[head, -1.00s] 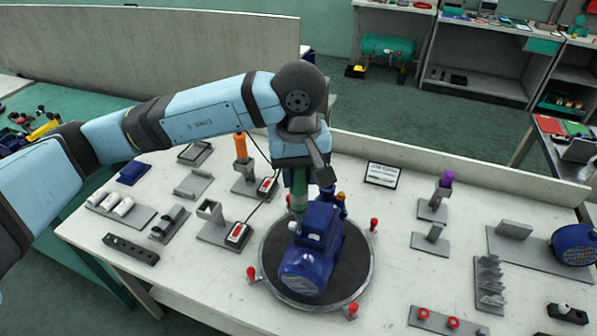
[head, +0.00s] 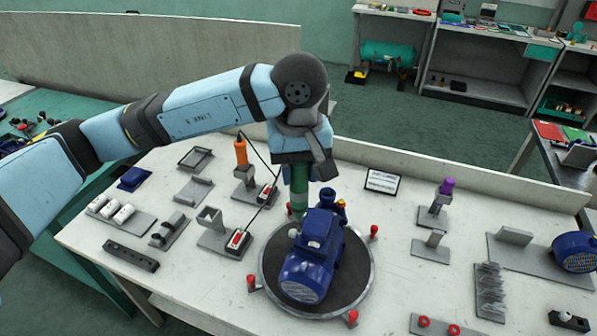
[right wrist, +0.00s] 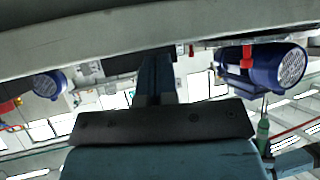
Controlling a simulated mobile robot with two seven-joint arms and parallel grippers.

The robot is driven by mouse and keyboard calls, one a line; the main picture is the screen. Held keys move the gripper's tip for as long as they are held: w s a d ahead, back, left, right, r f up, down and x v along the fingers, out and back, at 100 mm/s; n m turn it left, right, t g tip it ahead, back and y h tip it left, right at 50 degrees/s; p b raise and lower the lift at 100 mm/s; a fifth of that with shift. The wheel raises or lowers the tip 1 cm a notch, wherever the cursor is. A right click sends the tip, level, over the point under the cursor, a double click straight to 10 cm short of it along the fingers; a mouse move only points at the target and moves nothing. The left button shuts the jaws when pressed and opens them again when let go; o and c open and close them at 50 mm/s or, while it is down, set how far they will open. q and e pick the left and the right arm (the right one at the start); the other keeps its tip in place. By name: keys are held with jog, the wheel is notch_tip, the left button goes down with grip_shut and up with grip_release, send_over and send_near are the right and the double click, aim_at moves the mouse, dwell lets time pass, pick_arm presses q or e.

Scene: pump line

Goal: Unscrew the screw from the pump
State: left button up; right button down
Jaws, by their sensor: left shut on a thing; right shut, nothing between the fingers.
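The blue pump (head: 312,262) lies on a round dark turntable (head: 352,283) on the white bench. My left gripper (head: 299,168) is above the pump's back left side, shut on a green screwdriver (head: 299,188) held upright. The screwdriver's lower end is beside the pump's top box; whether it touches a screw there I cannot tell. The screw itself is too small to make out. The right wrist view, upside down, shows the pump (right wrist: 285,68) and the green screwdriver (right wrist: 263,128) with its thin shaft towards the pump. My right gripper (right wrist: 157,78) is shut and empty, away from the pump.
Red knobs (head: 352,317) stand around the turntable rim. An orange-handled tool (head: 241,152) stands in a holder behind left, a purple-topped one (head: 446,187) to the right. A small sign (head: 382,181) stands behind the pump. Another blue motor (head: 575,250) is at far right.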

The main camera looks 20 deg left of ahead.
pick_arm(q)
jog(key=shift+r, duration=1.4)
jog(key=shift+r+p, duration=0.3)
